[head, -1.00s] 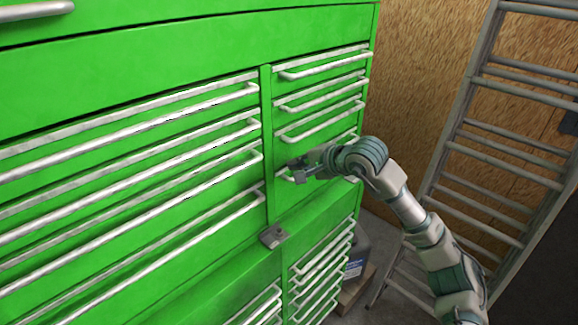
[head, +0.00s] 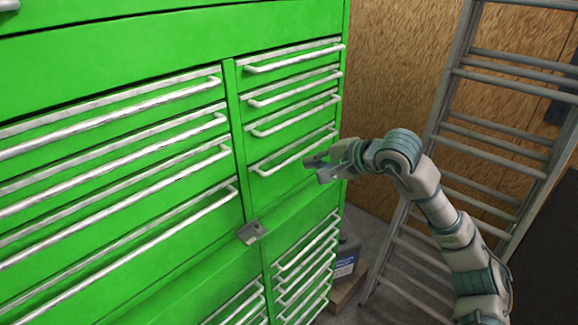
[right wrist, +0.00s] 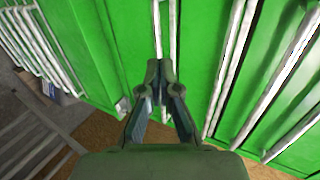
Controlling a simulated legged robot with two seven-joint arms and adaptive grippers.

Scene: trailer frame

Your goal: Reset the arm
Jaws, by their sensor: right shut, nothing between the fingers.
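My right arm reaches in from the lower right of the head view. Its gripper (head: 318,168) is shut and empty, just in front of the right column of drawers, close to the lowest handle (head: 292,154) of the upper group. I cannot tell whether it touches the cabinet. In the right wrist view the fingers (right wrist: 160,68) meet at their tips, with nothing between them, against the green cabinet (right wrist: 95,45). My left gripper does not show in the head view.
The green tool cabinet (head: 120,58) fills the left, with several long silver handles and a small grey latch (head: 250,232). A metal ladder (head: 447,95) leans at the right by a wooden wall (head: 395,60). A dark container (head: 346,258) stands on the floor beside the cabinet.

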